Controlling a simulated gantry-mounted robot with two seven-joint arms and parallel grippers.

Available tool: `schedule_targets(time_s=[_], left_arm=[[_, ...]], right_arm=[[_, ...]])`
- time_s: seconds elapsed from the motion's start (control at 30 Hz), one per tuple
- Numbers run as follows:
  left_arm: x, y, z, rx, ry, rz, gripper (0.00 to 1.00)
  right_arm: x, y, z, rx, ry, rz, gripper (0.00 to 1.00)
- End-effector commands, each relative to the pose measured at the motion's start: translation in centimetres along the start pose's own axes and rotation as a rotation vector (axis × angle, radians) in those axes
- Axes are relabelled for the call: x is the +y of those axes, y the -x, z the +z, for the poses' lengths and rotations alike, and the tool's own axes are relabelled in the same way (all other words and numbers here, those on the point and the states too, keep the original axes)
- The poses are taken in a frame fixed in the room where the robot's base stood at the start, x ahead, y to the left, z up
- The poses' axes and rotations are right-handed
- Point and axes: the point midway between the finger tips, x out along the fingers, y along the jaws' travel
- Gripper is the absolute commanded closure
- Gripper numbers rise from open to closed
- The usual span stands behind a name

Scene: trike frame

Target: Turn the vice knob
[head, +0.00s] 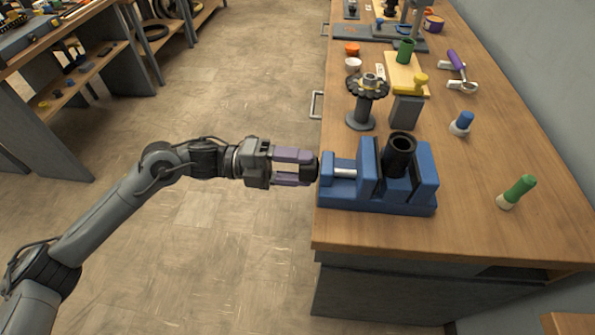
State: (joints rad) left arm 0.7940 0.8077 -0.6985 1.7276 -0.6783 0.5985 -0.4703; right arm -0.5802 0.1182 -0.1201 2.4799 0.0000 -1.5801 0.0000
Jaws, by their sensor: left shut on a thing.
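The blue vice (375,205) stands at the near left corner of the wooden workbench. Its jaws stand around an upright black tube (399,155). A metal rod (345,172) shows between the vice's front block and its sliding jaw. My left gripper (308,166) reaches in from the left, level with the vice's left end, and its fingers are shut on the dark vice knob (311,168). The fingers hide most of the knob, so its angle cannot be told. My right gripper is not in view.
The workbench (480,215) carries a gear on a stand (366,90), a grey block with a yellow part (406,108), a blue-topped piece (461,123) and a green-handled tool (517,191). Open floor (200,240) lies left of the bench.

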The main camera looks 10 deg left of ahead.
Motion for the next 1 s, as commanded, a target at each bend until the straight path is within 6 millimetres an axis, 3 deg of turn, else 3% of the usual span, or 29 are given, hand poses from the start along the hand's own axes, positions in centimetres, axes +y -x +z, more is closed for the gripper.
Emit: schedule_targets(time_s=[0.3,0.77,0.8,0.93,1.0], left_arm=[[0.07,0.05,0.06,-0.002,-0.092,0.000,0.75],[0.02,0.05,0.05,-0.002,-0.101,0.000,0.75],[0.02,0.05,0.05,-0.002,-0.101,0.000,0.39],[0.01,0.04,0.04,-0.001,-0.101,0.000,0.20],[0.01,0.04,0.03,-0.001,-0.101,0.000,0.20]], right_arm=[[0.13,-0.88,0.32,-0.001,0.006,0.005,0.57],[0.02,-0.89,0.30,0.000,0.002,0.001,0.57],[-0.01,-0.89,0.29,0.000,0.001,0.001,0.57],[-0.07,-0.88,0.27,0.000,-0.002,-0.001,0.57],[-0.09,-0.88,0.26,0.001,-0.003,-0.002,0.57]])
